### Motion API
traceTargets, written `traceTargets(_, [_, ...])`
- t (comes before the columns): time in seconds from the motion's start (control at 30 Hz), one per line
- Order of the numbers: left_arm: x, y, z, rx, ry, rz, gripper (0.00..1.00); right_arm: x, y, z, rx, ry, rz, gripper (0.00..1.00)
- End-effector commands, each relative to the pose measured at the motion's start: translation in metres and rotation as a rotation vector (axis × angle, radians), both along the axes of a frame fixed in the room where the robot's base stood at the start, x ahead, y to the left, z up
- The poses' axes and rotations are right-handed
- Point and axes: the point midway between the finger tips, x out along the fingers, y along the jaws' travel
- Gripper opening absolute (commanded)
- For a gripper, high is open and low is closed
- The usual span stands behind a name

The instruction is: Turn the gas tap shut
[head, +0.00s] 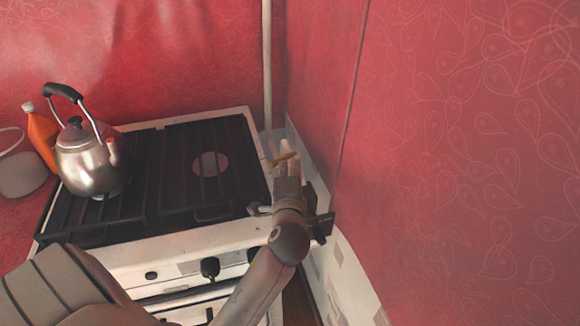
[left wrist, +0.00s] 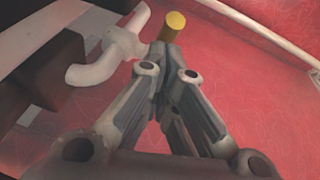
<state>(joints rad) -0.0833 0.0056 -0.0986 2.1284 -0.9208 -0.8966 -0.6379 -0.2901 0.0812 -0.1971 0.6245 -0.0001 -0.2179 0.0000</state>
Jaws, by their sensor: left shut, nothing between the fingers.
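The gas tap's yellow handle (head: 285,159) shows in the head view near the foot of a pale vertical pipe, behind the right rear of the stove. In the left wrist view the yellow handle (left wrist: 176,21) shows end-on, just beyond my fingertips. A pale curved pipe (left wrist: 100,62) shows to its left there. My left gripper (head: 286,172) is at the stove's right edge, shut and empty, with its fingertips close to the handle. It also shows in the left wrist view (left wrist: 166,52). I cannot tell whether the fingertips touch the handle. My right gripper is not in view.
A white stove (head: 140,262) with black grates stands below, with a steel kettle (head: 91,162) on its left. The red wall (head: 450,170) is close on the right, leaving a narrow gap beside the stove.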

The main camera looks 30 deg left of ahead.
Motion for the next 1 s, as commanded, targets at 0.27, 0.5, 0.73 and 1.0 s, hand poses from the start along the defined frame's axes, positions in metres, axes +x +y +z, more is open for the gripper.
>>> traceTargets(0.27, [-0.002, -0.002, -0.001, -0.001, 0.000, 0.000, 0.00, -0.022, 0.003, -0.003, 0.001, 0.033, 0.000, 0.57])
traceTargets(0.5, [-0.002, 0.000, 0.000, 0.002, 0.002, -0.009, 0.00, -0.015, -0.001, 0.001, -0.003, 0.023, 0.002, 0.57])
traceTargets(0.73, [-0.006, 0.010, 0.004, 0.004, 0.005, -0.115, 0.00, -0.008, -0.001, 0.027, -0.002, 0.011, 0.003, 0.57])
traceTargets(1.0, [-0.008, 0.019, -0.001, -0.001, 0.001, -0.132, 0.00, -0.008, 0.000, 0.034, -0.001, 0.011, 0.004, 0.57])
